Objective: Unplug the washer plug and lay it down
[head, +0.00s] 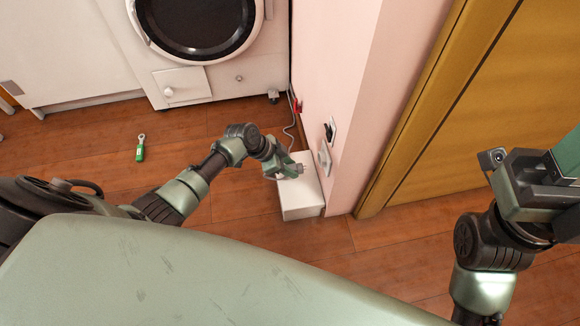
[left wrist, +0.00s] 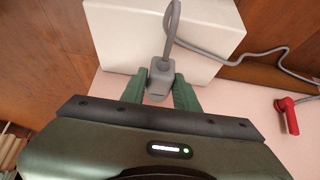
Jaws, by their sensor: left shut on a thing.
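The washer (head: 165,75) stands at the back in the head view, with a thin grey cord (head: 289,128) beside the pink wall. My left gripper (head: 291,170) is over a white box on the floor, close to the wall sockets (head: 325,158). In the left wrist view, its green fingers (left wrist: 158,93) are shut on a grey plug (left wrist: 160,75), whose cord (left wrist: 171,25) loops up and off to the right. The plug's prongs are hidden, so I cannot tell whether they are in a socket. My right gripper (head: 515,185) is at the far right, its jaws unclear.
The white box (head: 302,205) lies against the wall, and also shows in the left wrist view (left wrist: 115,35). A red handle (head: 296,104) sticks out of the wall. A black item (head: 329,132) is at the upper socket. A green tool (head: 140,148) lies on open floor.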

